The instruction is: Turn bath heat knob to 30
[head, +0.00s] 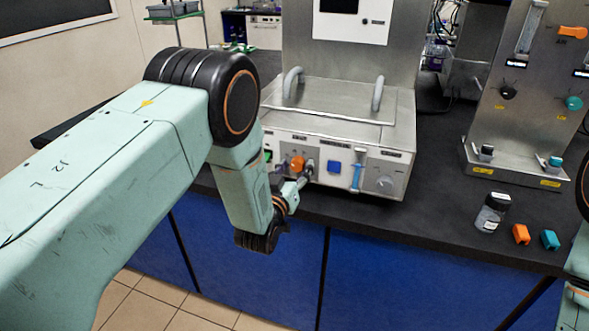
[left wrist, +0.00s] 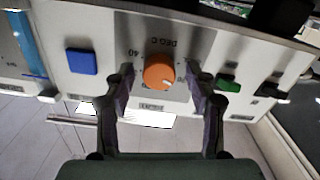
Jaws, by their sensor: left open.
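The orange bath heat knob (head: 297,163) is on the front panel of the steel bath unit (head: 340,150). In the left wrist view the knob (left wrist: 159,72) sits between the two fingers, under an upside-down "DEG C" label with a "40" mark to its left. A pale pointer mark on the knob points to the lower right of that view. My left gripper (head: 303,175) is open in front of the panel, with a finger on each side of the knob; gaps show and I see no clear contact. My right gripper is not visible.
Beside the knob is a blue button (left wrist: 82,62), and a green switch (left wrist: 228,84) is on the other side. The panel also has a blue-fitted tube (head: 357,175) and a grey knob (head: 385,183). A jar (head: 491,213) and orange and teal blocks stand on the dark bench.

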